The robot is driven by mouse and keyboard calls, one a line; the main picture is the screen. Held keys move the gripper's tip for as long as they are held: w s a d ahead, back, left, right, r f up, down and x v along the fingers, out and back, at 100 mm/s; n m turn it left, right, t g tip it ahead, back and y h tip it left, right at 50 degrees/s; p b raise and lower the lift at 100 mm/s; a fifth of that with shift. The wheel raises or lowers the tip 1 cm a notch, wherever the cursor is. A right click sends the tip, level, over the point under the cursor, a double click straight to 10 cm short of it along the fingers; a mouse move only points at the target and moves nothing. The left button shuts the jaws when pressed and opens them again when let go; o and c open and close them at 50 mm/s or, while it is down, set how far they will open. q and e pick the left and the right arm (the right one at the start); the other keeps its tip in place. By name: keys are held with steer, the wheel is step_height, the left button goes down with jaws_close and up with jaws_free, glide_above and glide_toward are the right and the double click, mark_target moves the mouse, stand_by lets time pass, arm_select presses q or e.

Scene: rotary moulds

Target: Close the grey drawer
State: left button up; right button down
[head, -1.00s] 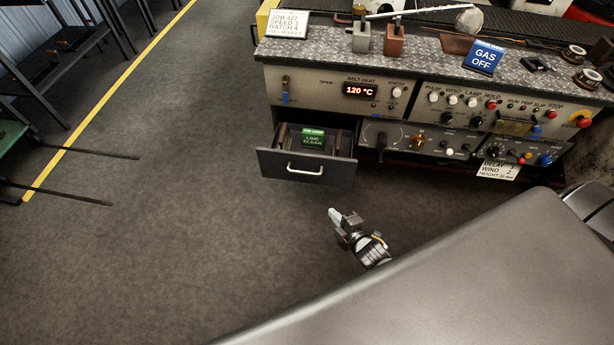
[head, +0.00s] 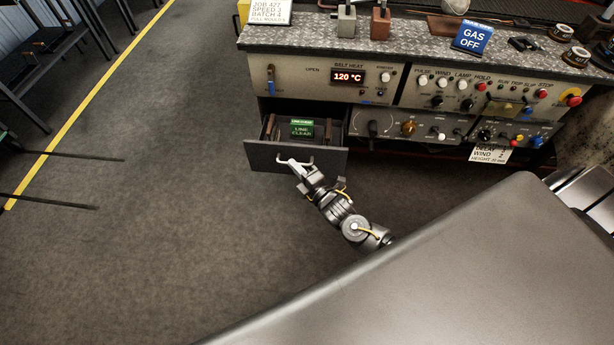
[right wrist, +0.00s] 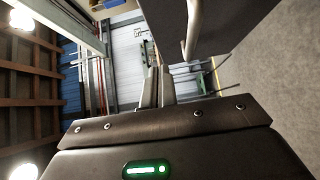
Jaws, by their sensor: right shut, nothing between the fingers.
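The grey drawer (head: 262,158) stands pulled out from the lower left of the machine front in the head view. Its white bar handle (head: 306,161) is on the front face. A green "LINE CLEAR" sign (head: 302,129) and dark items show inside. My right gripper (head: 290,164) is shut and empty, with its fingertips in front of the drawer face at the handle. I cannot tell whether they touch. In the right wrist view, the closed fingers (right wrist: 157,88) point toward the back, with the handle bar (right wrist: 192,30) close on their right. My left gripper is out of view.
The control panel (head: 310,85) with knobs and a 120 °C display sits above the drawer. A metal worktop (head: 400,40) holds blocks and a "GAS OFF" sign (head: 473,38). Dark racks stand at the left beyond a yellow floor line (head: 75,120). The floor left of the drawer is clear.

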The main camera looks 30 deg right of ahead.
mark_target(288, 147)
steer(key=w, duration=0.1)
steer(key=w+d, duration=0.1)
steer(key=w, duration=0.1)
steer(key=shift+w+d, duration=0.2)
steer(key=shift+d, duration=0.05)
steer(key=shift+w+d, duration=0.25)
steer(key=shift+w, duration=0.2)
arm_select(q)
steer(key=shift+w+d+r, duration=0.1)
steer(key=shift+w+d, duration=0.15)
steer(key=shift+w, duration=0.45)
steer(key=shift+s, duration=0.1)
